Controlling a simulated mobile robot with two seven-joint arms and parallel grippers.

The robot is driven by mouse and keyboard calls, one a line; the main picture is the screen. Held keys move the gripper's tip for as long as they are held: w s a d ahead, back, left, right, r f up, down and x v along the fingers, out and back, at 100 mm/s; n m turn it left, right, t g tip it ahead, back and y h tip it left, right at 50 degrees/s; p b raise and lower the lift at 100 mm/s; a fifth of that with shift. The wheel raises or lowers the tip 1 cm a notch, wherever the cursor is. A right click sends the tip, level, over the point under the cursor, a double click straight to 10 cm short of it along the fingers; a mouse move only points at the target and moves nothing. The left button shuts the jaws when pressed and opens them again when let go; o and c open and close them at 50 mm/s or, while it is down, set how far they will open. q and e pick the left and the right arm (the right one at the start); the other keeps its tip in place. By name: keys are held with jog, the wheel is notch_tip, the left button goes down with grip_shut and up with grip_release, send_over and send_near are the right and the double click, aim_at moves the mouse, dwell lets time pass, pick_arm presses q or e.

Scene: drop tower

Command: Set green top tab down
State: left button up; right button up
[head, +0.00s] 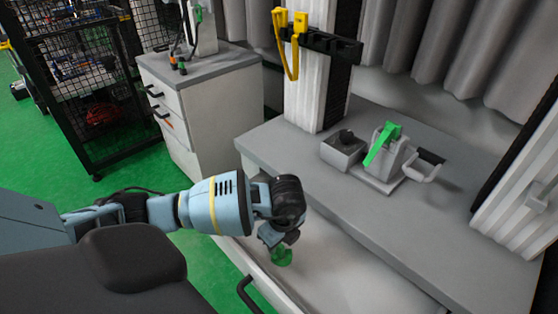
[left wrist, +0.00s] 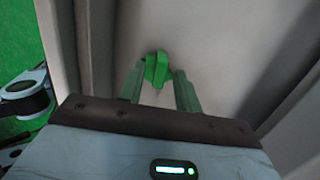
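The green top tab (left wrist: 157,68) is between the two fingertips of my left gripper (left wrist: 159,75) in the left wrist view. The fingers look closed against its sides. In the head view my left gripper (head: 277,237) points down into an open drawer (head: 335,265), and the green tab (head: 282,257) shows just below it. The tab is low, close over the pale drawer floor; I cannot tell whether it touches the floor. My right gripper is not in view.
A grey bench top (head: 440,225) lies behind the drawer, carrying a grey device with a green lever (head: 383,143) and a small grey box (head: 343,150). A yellow hook-like piece (head: 290,45) hangs on the column. The drawer front (head: 262,275) runs close beside my left arm.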

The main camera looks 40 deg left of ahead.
aim_at(283, 247)
pick_arm(q)
notch_tip(283, 247, up, 12)
jog(key=d+p, duration=0.1)
jog(key=p, duration=0.1)
jog(key=shift+d+r+p, duration=0.15)
jog(key=shift+d+p, duration=0.05)
jog(key=shift+p, duration=0.15)
